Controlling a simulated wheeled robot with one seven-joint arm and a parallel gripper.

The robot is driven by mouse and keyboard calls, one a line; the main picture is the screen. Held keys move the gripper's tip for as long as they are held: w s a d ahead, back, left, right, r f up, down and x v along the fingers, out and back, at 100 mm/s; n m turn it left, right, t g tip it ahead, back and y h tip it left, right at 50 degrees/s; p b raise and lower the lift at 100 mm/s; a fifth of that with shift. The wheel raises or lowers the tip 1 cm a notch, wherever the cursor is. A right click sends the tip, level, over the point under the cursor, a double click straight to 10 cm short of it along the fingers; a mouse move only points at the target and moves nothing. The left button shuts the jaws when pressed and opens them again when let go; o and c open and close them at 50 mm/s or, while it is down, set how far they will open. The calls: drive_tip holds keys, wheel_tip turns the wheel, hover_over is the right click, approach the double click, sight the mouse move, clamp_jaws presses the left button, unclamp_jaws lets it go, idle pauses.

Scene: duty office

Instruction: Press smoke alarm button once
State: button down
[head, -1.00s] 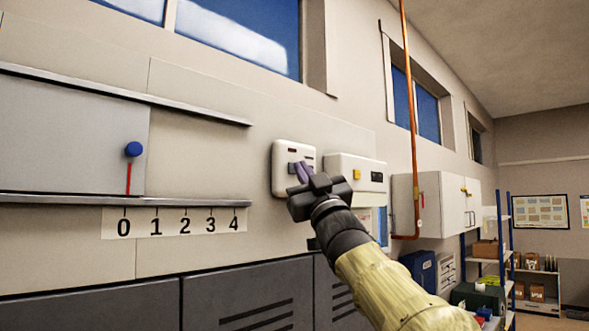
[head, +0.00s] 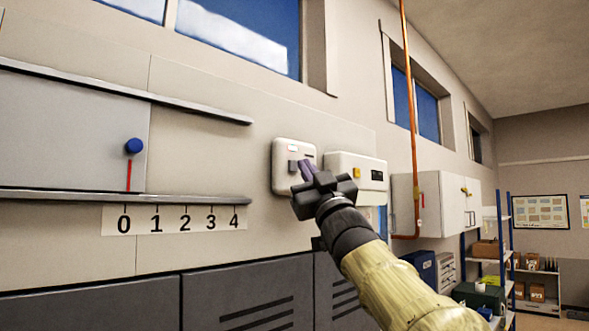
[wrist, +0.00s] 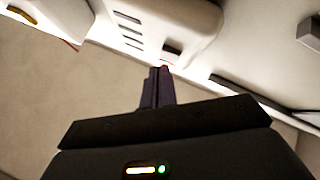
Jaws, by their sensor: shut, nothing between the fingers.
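A white rounded wall box (head: 283,182) is in the middle of the head view. It has a grey square button (head: 293,166) and a small reddish lit spot above it. No label is readable, so I cannot tell for sure that it is the smoke alarm. My gripper (head: 307,168) is shut and empty, its purple fingers just right of the grey button, over the box's right edge. In the wrist view the shut fingers (wrist: 157,75) point toward a white box (wrist: 165,20) with slots. Contact cannot be told.
A second white box (head: 340,165) with a yellow button (head: 357,174) and dark display is close to the right. A copper pipe (head: 410,120) runs down beyond it. Left is a sliding panel (head: 70,130) with a blue knob (head: 134,147). Grey lockers (head: 235,298) line the wall below.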

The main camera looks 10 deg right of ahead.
drive_tip(key=shift+s+d, duration=0.15)
drive_tip(key=s+d, duration=0.1)
drive_tip(key=s, duration=0.1)
drive_tip(key=s+d+b, duration=0.1)
drive_tip(key=s+d, duration=0.1)
idle(0.7)
drive_tip(key=shift+a, duration=0.1)
idle(0.5)
